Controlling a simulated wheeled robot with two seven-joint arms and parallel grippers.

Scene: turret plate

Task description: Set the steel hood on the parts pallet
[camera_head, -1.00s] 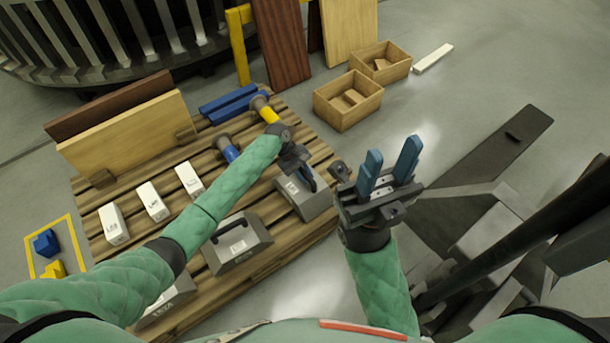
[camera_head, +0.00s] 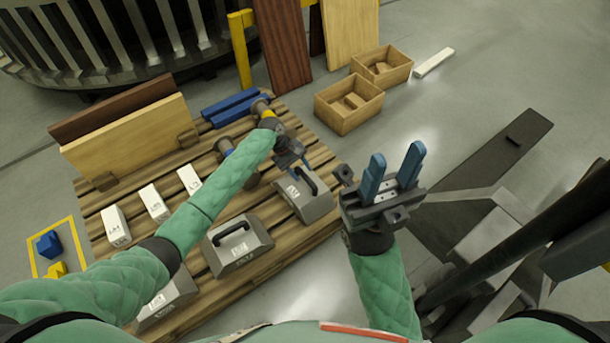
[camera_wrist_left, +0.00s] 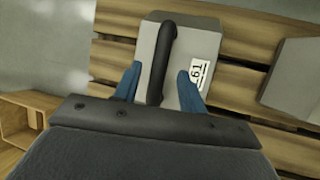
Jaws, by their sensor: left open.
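A grey steel hood (camera_head: 313,205) with a black bar handle and a white label rests on the slatted wooden parts pallet (camera_head: 275,252), at its right edge. My left gripper (camera_head: 299,168) is open and empty just above this hood. In the left wrist view the hood (camera_wrist_left: 205,40) is below my left gripper (camera_wrist_left: 160,88). Its blue fingers appear on either side of the handle, not closed on it. Part of the hood is hidden by the gripper there. My right gripper (camera_head: 393,168) is open and empty, off the pallet to the right, fingers pointing up.
Another grey hood (camera_head: 238,258) and a partly hidden one (camera_head: 165,300) sit along the pallet's near side. White labelled blocks (camera_head: 154,205), blue bars (camera_head: 235,105) and upright boards (camera_head: 130,135) stand behind. Two wooden boxes (camera_head: 347,117) are on the floor beyond.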

